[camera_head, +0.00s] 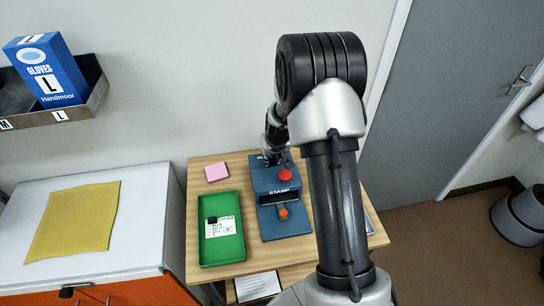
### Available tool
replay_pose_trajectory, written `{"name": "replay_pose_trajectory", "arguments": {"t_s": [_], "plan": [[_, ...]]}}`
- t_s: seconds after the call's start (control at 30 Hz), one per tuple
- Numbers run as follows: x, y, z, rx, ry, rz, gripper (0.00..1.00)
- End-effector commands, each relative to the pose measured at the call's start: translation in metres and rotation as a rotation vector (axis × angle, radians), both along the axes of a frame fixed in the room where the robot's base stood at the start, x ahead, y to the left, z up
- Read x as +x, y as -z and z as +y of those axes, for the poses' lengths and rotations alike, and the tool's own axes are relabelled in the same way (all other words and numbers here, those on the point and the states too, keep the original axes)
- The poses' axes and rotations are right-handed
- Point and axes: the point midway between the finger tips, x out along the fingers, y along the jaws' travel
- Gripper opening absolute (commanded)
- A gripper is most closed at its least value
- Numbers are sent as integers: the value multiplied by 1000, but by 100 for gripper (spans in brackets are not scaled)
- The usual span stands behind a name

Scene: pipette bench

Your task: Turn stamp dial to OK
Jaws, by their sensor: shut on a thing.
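The blue stamp machine (283,200) stands on the wooden table, with a "STAMP" label, a red button on top (285,176) and an orange-red part (283,213) at its front. My gripper (270,161) is at the back left of the machine's top, behind the red button, and is shut on a small part there, seemingly the stamp dial. The dial is hidden by the gripper, and its markings and setting cannot be read.
A green tray (240,248) with a white label card and a small black object lies left of the machine. A pink pad (216,172) lies behind the tray. A white cabinet with a yellow cloth (72,222) stands left. My arm hides the table's right part.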

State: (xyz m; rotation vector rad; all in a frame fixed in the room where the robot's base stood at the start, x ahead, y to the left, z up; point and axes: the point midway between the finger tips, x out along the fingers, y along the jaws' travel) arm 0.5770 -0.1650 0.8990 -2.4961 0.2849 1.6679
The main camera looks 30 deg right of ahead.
Motion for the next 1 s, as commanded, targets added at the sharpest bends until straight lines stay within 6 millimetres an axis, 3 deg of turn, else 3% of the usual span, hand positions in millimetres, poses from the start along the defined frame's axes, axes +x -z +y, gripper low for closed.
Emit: {"name": "replay_pose_trajectory", "arguments": {"t_s": [0.47,0.73,1.0], "plan": [[0,6,-2,-2,-92,-2,0],[0,1,-2,-1,-222,0,0],[0,0,-2,0,-237,0,0]]}}
